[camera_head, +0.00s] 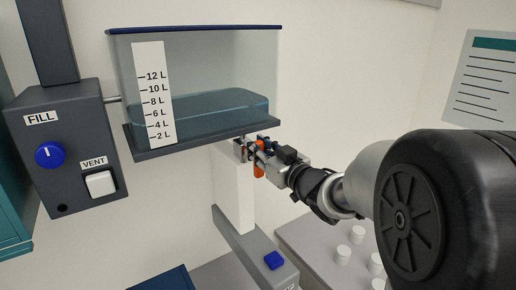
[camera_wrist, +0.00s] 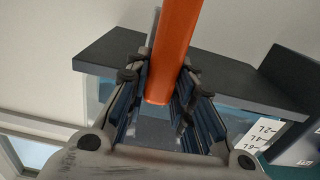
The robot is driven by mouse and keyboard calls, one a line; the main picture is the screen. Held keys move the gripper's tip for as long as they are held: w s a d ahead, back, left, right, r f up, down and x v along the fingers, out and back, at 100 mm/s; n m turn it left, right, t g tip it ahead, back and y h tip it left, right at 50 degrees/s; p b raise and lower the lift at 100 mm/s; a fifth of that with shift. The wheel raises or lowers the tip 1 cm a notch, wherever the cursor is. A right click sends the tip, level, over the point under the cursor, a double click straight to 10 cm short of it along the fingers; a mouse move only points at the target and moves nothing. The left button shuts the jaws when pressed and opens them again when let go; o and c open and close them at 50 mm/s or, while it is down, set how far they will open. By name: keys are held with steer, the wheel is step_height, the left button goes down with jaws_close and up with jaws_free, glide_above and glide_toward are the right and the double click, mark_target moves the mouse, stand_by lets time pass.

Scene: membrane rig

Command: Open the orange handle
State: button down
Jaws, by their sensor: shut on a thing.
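The orange handle (camera_head: 258,168) sits below the right part of the clear tank, and my gripper partly hides it. It hangs roughly upright in the head view. In the wrist view the orange handle (camera_wrist: 176,45) runs from the top edge down between the fingers. My gripper (camera_head: 256,150) reaches in from the right. In the wrist view my gripper (camera_wrist: 162,82) has one finger on each side of the handle and is shut on it. The valve body behind the fingers is mostly hidden.
The clear tank (camera_head: 220,75) holds bluish water on a dark shelf (camera_head: 190,142). At left is a grey box (camera_head: 75,135) with a blue FILL knob (camera_head: 49,155) and a white VENT switch (camera_head: 101,184). Below are a blue button (camera_head: 274,260) and several white pegs on a grey surface (camera_head: 310,240).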

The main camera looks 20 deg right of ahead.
steer(key=shift+r, duration=0.1)
steer(key=c, duration=1.4)
jaws_free()
steer(key=shift+o, duration=0.2)
steer(key=v, duration=1.2)
